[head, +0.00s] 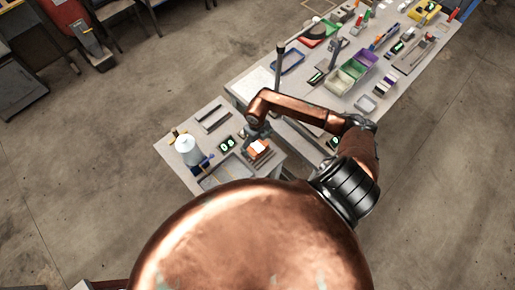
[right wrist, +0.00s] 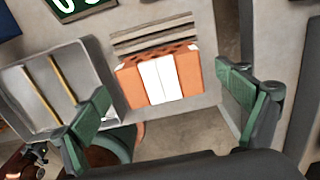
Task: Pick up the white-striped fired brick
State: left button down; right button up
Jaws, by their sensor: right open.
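The white-striped fired brick (right wrist: 160,79) is orange with holes along its top edge and a broad white band down its middle. In the right wrist view it lies between the two green-padded fingers of my right gripper (right wrist: 163,86), with a gap on each side. The gripper is open and holds nothing. In the head view the brick (head: 259,147) is on the near table, just below my right gripper (head: 258,133), which is small and partly unclear there. My left gripper is not in view.
A grey tray (right wrist: 40,77) with two thin sticks lies left of the brick. Grey slats (right wrist: 152,36) sit behind it, and a dark sign with white digits (right wrist: 80,6) is farther back. A white cylinder (head: 187,149) stands at the table's left. A longer table holds colored bins (head: 352,72).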

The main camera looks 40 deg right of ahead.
aim_at(258, 146)
jog(key=f, duration=0.4)
jog(key=shift+s+p, duration=0.2)
jog(key=shift+p, duration=0.1)
jog(key=shift+c, duration=0.5)
jog(key=c, duration=1.4)
